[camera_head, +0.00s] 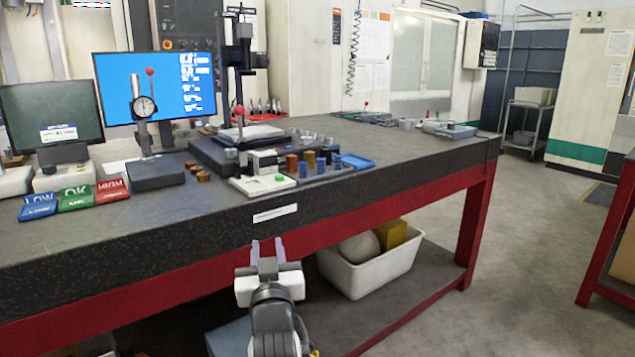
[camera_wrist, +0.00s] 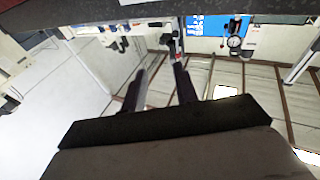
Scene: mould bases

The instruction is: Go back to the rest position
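My gripper (camera_head: 267,248) is in front of the bench's red front rail in the head view, below the level of the table top. Its two fingers point away from the camera with a gap between them, and nothing is held. In the wrist view the fingers (camera_wrist: 160,88) also stand apart with nothing between them. The edge of the bench (camera_wrist: 130,14) crosses the top of that view, and the dial gauge (camera_wrist: 235,40) shows small beyond it.
The dark bench (camera_head: 400,165) carries a dial gauge stand (camera_head: 155,175), coloured trays (camera_head: 75,198), a measuring stand (camera_head: 240,140) and several small cylinders (camera_head: 308,160). A white bin (camera_head: 375,277) stands on the lower shelf, right of my gripper. The floor (camera_head: 530,240) at right is clear.

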